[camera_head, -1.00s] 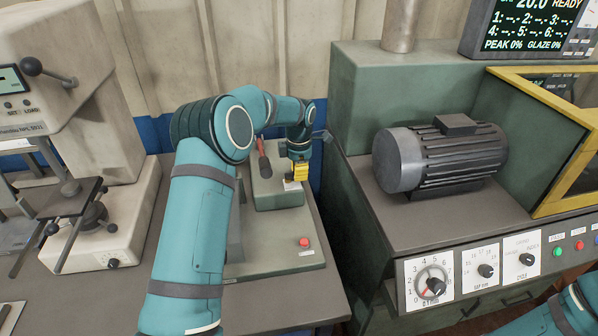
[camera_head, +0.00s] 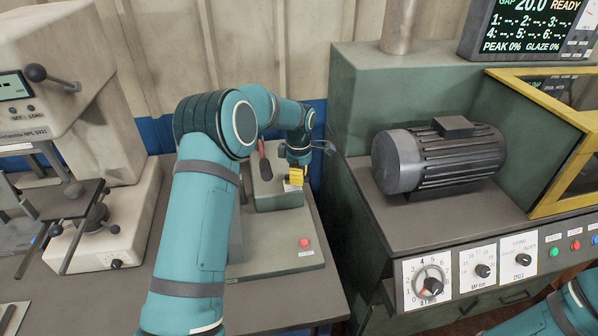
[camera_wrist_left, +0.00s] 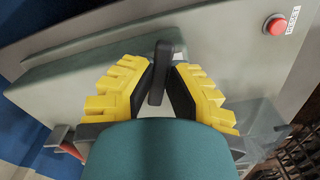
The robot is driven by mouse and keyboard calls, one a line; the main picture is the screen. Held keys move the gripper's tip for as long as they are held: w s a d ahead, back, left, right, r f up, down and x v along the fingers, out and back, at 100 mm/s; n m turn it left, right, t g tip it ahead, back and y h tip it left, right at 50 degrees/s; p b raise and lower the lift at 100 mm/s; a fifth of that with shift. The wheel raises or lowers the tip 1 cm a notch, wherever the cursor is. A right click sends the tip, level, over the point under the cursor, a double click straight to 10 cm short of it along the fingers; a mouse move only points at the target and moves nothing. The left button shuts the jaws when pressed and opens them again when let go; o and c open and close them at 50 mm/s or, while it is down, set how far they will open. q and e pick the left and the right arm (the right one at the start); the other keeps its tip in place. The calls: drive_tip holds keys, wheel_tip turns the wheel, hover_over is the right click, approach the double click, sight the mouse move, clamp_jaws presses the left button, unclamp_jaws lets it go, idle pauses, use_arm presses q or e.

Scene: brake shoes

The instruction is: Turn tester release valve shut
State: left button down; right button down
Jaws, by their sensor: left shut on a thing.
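My left gripper (camera_head: 296,178) reaches down over the green tester block (camera_head: 278,200) in the head view. In the left wrist view its yellow fingers (camera_wrist_left: 160,82) are shut on a dark, narrow valve handle (camera_wrist_left: 163,62) between the black pads. The handle's upper end shows and its base is hidden by my wrist. In the head view the fingers hide the handle. My right gripper is not in view; only part of my right arm shows at the lower right.
A red-handled lever (camera_head: 264,160) stands close left of my left wrist. A red reset button (camera_head: 304,242) is on the tester base. A green machine with a grey motor (camera_head: 440,157) stands at right. A hardness tester (camera_head: 75,130) stands at left.

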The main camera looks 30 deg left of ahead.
sight(290, 191)
use_arm(q)
drive_tip(key=m, duration=0.2)
drive_tip(key=s+m+p, duration=0.1)
drive_tip(key=shift+s+d+m, duration=0.1)
drive_tip(key=shift+m, duration=0.3)
drive_tip(key=m, duration=0.1)
drive_tip(key=s+m, duration=0.1)
drive_tip(key=m, duration=0.1)
drive_tip(key=shift+f+m+p, duration=0.1)
drive_tip(key=shift+m+p, duration=0.2)
drive_tip(key=m, duration=0.3)
drive_tip(key=s+a+m+p, duration=0.1)
drive_tip(key=m, duration=0.1)
drive_tip(key=shift+s+a+m, duration=0.15)
drive_tip(key=shift+s+m, duration=0.05)
drive_tip(key=shift+m, duration=0.2)
drive_tip(key=c, duration=0.9)
unclamp_jaws()
drive_tip(key=shift+a, duration=0.1)
drive_tip(key=shift+c, duration=0.2)
wheel_tip(290, 191, up, 12)
